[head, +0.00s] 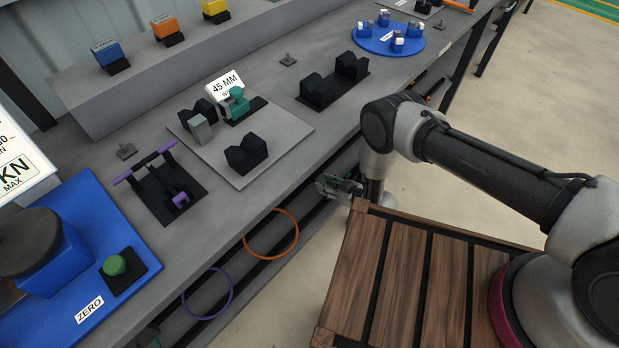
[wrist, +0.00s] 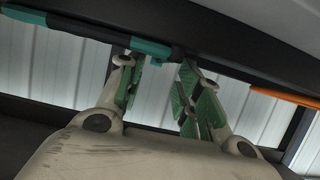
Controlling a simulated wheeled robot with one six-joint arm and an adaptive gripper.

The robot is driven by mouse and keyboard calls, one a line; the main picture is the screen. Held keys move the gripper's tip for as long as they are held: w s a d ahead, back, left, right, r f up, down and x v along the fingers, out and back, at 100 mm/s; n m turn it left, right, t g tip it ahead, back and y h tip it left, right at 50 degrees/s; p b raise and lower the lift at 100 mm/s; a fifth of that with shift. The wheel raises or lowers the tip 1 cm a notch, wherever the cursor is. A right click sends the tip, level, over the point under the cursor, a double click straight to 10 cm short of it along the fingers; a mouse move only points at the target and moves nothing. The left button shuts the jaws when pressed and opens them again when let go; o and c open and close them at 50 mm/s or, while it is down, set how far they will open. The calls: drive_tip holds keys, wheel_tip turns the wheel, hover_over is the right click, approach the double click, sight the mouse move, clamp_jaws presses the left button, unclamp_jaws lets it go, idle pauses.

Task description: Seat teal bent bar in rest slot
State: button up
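A teal bar with a dark middle section (wrist: 88,32) shows at the upper left of the wrist view, its right end turned down. I cannot find this bar in the head view. My gripper (wrist: 160,78) is open and empty, with green-padded fingers apart just below the bar's right end; I cannot tell whether they touch it. In the head view my gripper (head: 340,188) is low at the bench's front edge, beside the space under the top. I cannot tell which holder is the rest slot; black V-blocks (head: 333,82) stand empty on the bench.
A grey plate (head: 285,135) carries more black blocks, a teal piece and a "45 MM" sign. A purple bar (head: 137,168) lies on a black stand. Orange (head: 271,254) and purple rings hang at the bench front. An orange bar (wrist: 285,96) is right of my fingers. A slatted wooden surface (head: 390,285) is close by.

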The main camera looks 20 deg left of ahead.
sight(314, 180)
drive_tip(key=x, duration=0.5)
drive_tip(key=shift+a, duration=0.2)
drive_tip(key=shift+r, duration=0.1)
clamp_jaws()
